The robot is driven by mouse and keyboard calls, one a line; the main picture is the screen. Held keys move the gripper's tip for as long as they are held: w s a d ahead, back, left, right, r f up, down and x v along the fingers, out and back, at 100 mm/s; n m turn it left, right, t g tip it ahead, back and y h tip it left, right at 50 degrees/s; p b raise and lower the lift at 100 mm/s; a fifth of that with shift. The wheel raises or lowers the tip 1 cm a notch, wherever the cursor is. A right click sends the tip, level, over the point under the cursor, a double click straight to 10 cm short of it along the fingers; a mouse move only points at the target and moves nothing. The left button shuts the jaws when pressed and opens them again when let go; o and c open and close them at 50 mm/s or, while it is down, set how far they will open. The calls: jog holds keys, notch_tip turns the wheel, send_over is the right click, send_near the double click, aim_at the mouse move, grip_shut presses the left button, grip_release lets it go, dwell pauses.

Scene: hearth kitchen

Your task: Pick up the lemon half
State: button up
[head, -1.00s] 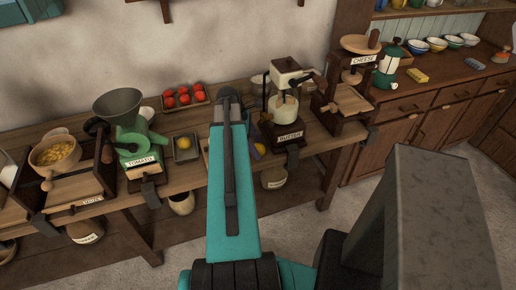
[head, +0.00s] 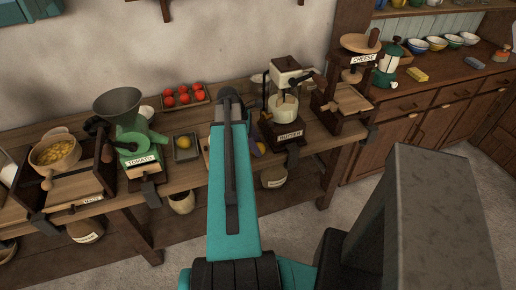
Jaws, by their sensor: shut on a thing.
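A yellow lemon (head: 184,142) lies in a small dark tray (head: 194,155) on the workbench, left of my arm; I cannot tell whether it is whole or a half. Another small yellow thing (head: 261,147) shows just right of my arm, beside a purplish thing (head: 255,151). It is partly covered, and I cannot tell if it is the lemon half. My teal arm reaches over the bench and hides the spot behind it. My gripper is hidden behind the arm, so its jaws do not show.
The tomato mill (head: 137,150) stands left of the tray. The butter churn (head: 284,105) stands close on the right, with the cheese press (head: 350,85) beyond it. A tray of red tomatoes (head: 184,96) lies behind. A pale board edge (head: 206,152) shows beside my arm.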

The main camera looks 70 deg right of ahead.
aim_at(260, 145)
jog(key=shift+r, duration=0.15)
jog(key=shift+r+b, duration=0.6)
jog(key=shift+r, duration=0.75)
jog(key=shift+s+a+r, duration=0.1)
jog(key=shift+a+r, duration=0.05)
jog(key=shift+r, duration=0.1)
jog(key=s+a+b, duration=0.4)
jog(key=s, duration=0.2)
jog(key=shift+s+a+r, duration=0.15)
jog(key=shift+a+r, duration=0.05)
jog(key=shift+a, duration=0.1)
jog(key=b, duration=0.2)
jog(key=shift+s+b, duration=0.2)
jog(key=shift+b, duration=0.15)
jog(key=b, duration=0.6)
jog(key=shift+s+a+r, duration=0.1)
jog(key=shift+s+a, duration=0.25)
jog(key=shift+s, duration=0.05)
jog(key=b, duration=0.3)
jog(key=shift+s+a, duration=0.25)
jog(key=shift+a, duration=0.1)
